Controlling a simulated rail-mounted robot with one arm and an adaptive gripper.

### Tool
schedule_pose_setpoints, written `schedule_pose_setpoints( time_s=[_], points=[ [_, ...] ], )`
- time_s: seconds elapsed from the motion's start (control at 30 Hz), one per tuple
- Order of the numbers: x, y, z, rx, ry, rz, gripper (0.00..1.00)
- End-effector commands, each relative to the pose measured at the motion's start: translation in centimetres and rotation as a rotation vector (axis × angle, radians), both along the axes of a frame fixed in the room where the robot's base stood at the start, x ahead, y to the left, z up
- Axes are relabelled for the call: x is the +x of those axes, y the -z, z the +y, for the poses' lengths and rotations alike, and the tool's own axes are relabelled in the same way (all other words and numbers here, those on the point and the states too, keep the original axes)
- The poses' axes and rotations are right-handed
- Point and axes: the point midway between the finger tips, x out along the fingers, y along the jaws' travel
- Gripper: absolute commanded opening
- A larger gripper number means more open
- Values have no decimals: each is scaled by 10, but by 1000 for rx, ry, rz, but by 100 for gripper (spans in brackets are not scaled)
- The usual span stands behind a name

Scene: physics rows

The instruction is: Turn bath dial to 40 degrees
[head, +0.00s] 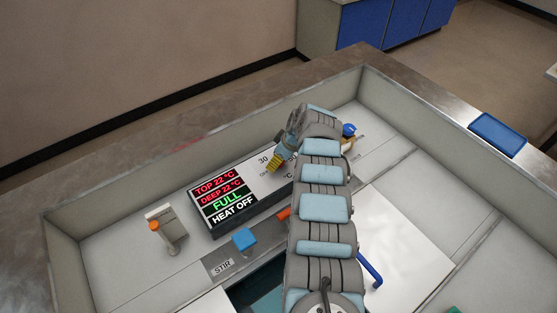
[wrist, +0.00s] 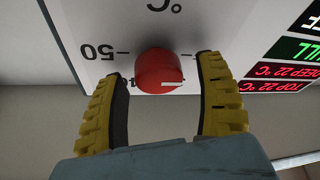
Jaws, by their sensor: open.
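The bath dial (wrist: 158,70) is a round red knob with a short white pointer line, on a white panel. In the wrist view the line points right, away from the printed 50 on the left. A partly covered mark shows between the 50 and the knob. My gripper (wrist: 163,72) is open, with one yellow finger on each side of the dial. A gap shows at the left finger; contact on the right is hard to tell. In the head view my gripper (head: 274,163) is over the panel, and the dial is hidden.
The display (head: 224,198) reads top 22 °C, deep 22 °C, full, heat off. A blue knob (head: 244,238) is near the STIR label (head: 222,267). An orange-tipped post (head: 160,226) stands left. A blue tray (head: 497,133) lies on the right rim.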

Motion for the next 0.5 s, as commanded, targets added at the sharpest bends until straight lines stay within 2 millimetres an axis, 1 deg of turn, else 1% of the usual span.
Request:
schedule_pose_setpoints(
  time_s=[0.3, 0.37, 0.4, 0.47, 0.5],
  points=[
    [0, 1, 0, 0, 1, 0, 70],
    [0, 1, 0, 0, 1, 0, 53],
    [0, 1, 0, 0, 1, 0, 42],
    [0, 1, 0, 0, 1, 0, 25],
    [0, 1, 0, 0, 1, 0, 13]
  ],
)
